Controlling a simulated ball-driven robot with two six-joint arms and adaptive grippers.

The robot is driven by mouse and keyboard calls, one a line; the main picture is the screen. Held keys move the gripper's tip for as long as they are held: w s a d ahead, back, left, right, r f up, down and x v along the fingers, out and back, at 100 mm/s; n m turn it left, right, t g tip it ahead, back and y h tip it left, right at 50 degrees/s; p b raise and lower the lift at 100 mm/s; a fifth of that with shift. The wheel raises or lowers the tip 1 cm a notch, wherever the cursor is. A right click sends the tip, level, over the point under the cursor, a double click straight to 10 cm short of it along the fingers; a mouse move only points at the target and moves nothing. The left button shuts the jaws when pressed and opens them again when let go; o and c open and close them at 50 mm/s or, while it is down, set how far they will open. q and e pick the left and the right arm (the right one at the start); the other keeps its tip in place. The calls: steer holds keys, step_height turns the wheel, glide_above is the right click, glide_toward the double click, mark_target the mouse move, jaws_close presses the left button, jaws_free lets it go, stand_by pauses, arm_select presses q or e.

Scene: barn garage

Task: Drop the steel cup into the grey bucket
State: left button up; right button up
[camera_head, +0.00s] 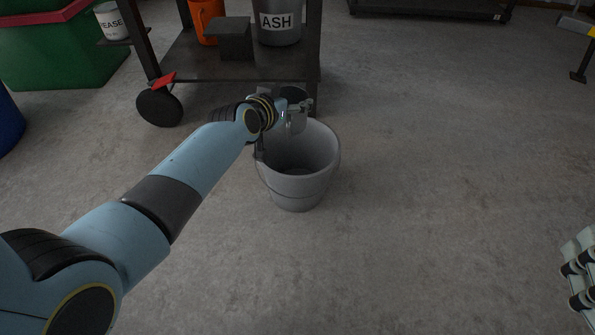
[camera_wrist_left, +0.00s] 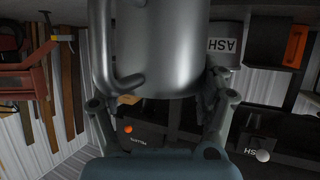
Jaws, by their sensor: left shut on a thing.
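The grey bucket (camera_head: 298,180) stands upright on the concrete floor in the middle of the head view, its open mouth facing up. My left arm comes in from the left, and my left gripper (camera_head: 297,112) is over the far part of the bucket's rim. In the left wrist view the steel cup (camera_wrist_left: 165,45), with a curved handle at its left, is between the fingers of my left gripper (camera_wrist_left: 160,95), which is shut on it. The cup is hard to make out in the head view.
A dark wheeled cart (camera_head: 235,68) stands just behind the bucket, with an ASH can (camera_head: 278,25), an orange container (camera_head: 205,20) and a dark box (camera_head: 235,38) on it. A green bin (camera_head: 65,50) is at the far left. The floor right of the bucket is clear.

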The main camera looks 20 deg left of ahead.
arm_select(q)
step_height(320, 180, down, 2)
steer(key=shift+f+b, duration=0.25)
steer(key=shift+b, duration=0.75)
arm_select(e)
step_height(320, 180, up, 14)
steer(key=w+a+n+t+y, duration=0.1)
steer(key=w+n+t+y, duration=0.1)
steer(key=t, duration=0.4)
steer(key=shift+a+y, duration=0.35)
steer(key=shift+y, duration=0.45)
steer(key=shift+w, duration=0.1)
arm_select(q)
steer(key=o, duration=1.3)
steer(key=shift+c, duration=0.2)
steer(key=shift+s, duration=0.1)
steer(key=shift+s, duration=0.25)
steer(key=v, duration=1.1)
